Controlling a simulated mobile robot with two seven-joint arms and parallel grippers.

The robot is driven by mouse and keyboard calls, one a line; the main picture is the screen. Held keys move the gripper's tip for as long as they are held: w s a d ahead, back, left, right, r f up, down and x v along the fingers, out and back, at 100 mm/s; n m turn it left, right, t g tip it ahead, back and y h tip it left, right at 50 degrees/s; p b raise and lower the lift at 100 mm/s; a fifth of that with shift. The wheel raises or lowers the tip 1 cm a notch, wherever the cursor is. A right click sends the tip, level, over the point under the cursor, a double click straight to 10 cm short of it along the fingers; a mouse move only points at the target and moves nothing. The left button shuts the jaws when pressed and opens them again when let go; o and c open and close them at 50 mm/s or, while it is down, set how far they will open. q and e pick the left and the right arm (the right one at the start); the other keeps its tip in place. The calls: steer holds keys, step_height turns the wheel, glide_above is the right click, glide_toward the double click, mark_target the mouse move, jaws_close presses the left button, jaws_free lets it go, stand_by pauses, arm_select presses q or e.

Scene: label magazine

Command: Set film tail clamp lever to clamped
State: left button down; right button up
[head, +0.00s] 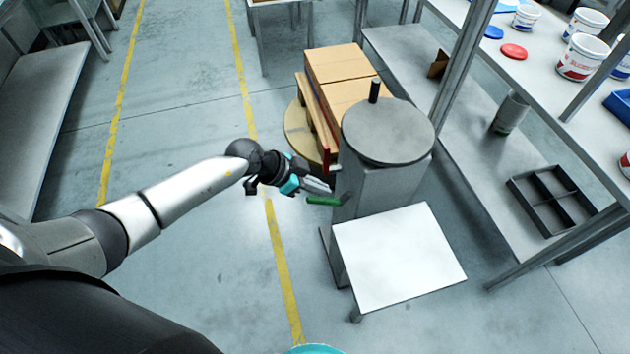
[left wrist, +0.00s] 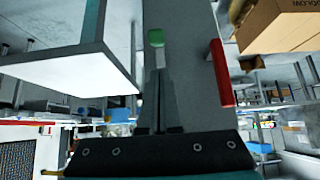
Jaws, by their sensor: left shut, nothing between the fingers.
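A short green lever handle (head: 324,201) sticks out to the left from the side of the grey pedestal (head: 372,190). My left gripper (head: 328,189) is beside the pedestal, just above the green handle, shut and empty. In the left wrist view the closed fingers (left wrist: 160,72) point at the green handle's end (left wrist: 156,37), which shows just past their tips. I cannot tell whether they touch it. A red bar (left wrist: 220,72) stands to the right of the fingers there, against the grey pedestal face. No markings for clamped are readable. My right gripper is not in view.
A round grey plate with a dark post (head: 388,132) tops the pedestal. A white square table (head: 398,258) stands in front. Cardboard boxes (head: 340,65) are stacked behind. A shelf bench (head: 480,130) runs along the right. The floor left of the pedestal is open.

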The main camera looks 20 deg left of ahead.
mark_target(308, 202)
arm_select(q)
steer(key=shift+s+a+f, duration=0.2)
steer(key=shift+a+f, duration=0.05)
steer(key=shift+f, duration=0.2)
steer(key=shift+s+a+f, duration=0.15)
steer(key=shift+a+f, duration=0.1)
steer(key=shift+f, duration=0.15)
steer(key=shift+b, duration=0.35)
steer(key=shift+s+f, duration=0.15)
steer(key=shift+f, duration=0.1)
steer(key=shift+s+a+f+t+h+b, duration=0.15)
steer(key=shift+a+f+t+h+b, duration=0.2)
steer(key=shift+h+b, duration=0.3)
steer(key=f+h+b, duration=0.1)
steer(key=b, duration=0.1)
steer(key=f+t+h+b, duration=0.1)
steer(key=b, duration=0.1)
steer(key=shift+s+a+t, duration=0.15)
steer(key=shift+a+t, duration=0.1)
steer(key=shift+a, duration=0.05)
steer(key=shift+f, duration=0.1)
steer(key=shift+f+p, duration=0.15)
steer(key=shift+p, duration=0.2)
